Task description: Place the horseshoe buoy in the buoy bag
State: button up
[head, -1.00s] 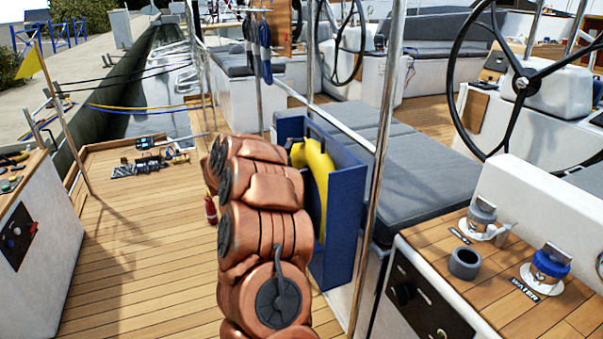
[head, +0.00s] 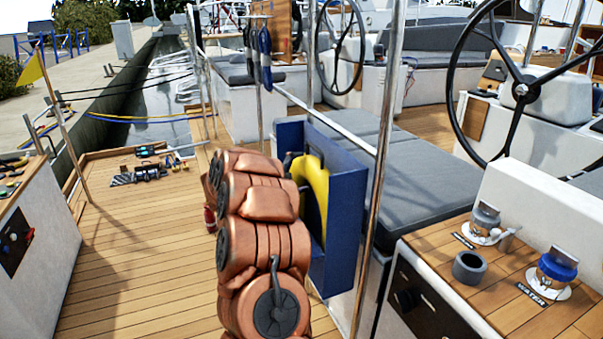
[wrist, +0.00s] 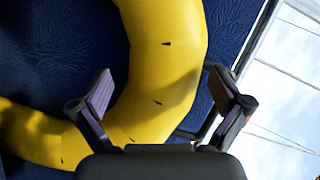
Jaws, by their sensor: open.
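The yellow horseshoe buoy (head: 315,185) sits inside the open side of the blue buoy bag (head: 342,225) on the rail in the head view. My copper arm hides its lower left part. In the wrist view the curved yellow buoy (wrist: 165,60) lies against the dark blue bag wall (wrist: 60,50). My gripper (wrist: 160,85) is open, with one finger on each side of the buoy's curve in that picture. I cannot tell whether the fingers touch it. In the head view the gripper is mostly hidden behind my arm.
A steel post (head: 377,190) and rail stand close to the bag's right. Grey cushions (head: 425,180) lie behind it.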

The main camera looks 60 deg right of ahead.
jog(key=v, duration=1.2)
